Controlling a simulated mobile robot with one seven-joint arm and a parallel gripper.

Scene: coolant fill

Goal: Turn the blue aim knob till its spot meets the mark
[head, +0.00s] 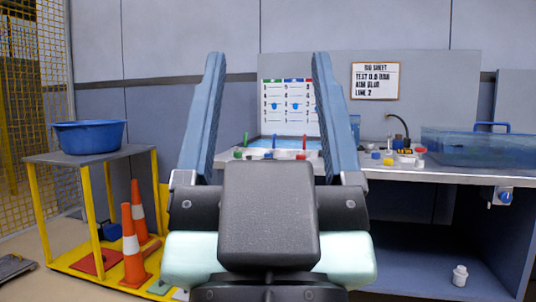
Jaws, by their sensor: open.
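My gripper (267,58) is raised in the middle of the head view, its two long blue fingers wide apart with nothing between them. A small blue knob (505,197) sits on a pale plate on the bench's front, below the tank at the right. It is far from my gripper, and I cannot tell its angle. A white chart (290,92) with green, blue and red column heads and numbered rows stands behind the bench, seen between the fingers. Small blue marks (295,105) show on it; I cannot tell which is a spot or a mark.
A grey bench (400,173) holds small coloured parts, a dark curved spout (401,124) and a blue clear tank (478,147). A sign (375,80) hangs above. At left, a yellow-framed cart (60,160) carries a blue basin (89,136) and orange cones (132,245). A white bottle (460,276) stands below the bench.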

